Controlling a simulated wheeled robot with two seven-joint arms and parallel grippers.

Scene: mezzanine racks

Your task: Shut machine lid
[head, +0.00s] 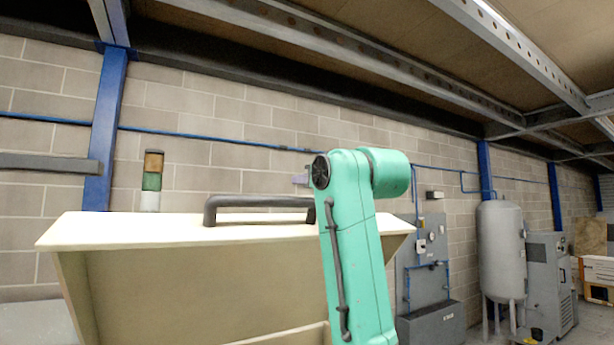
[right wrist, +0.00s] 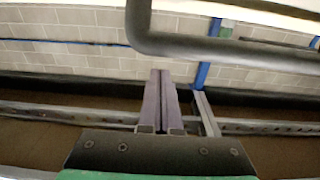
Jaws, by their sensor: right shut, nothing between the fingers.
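The machine lid (head: 190,285) is a cream, box-like cover standing raised, with its hollow underside facing me in the head view. A dark bar handle (head: 258,202) sits on its upper edge; the handle also crosses the top of the right wrist view (right wrist: 235,50). My right arm stands in front of the lid's right part and hides some of it. My right gripper (head: 301,181) is near the handle's right end, mostly hidden behind my wrist. In the right wrist view its fingers (right wrist: 160,100) are together and empty, with a gap in the picture between them and the bar. My left gripper is not in view.
A signal light (head: 152,180) stands behind the lid at left. A blue post (head: 106,130) and block wall are behind. Steel mezzanine beams (head: 370,65) run overhead. A grey tank (head: 501,250) and cabinet (head: 547,285) stand at far right, with open floor before them.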

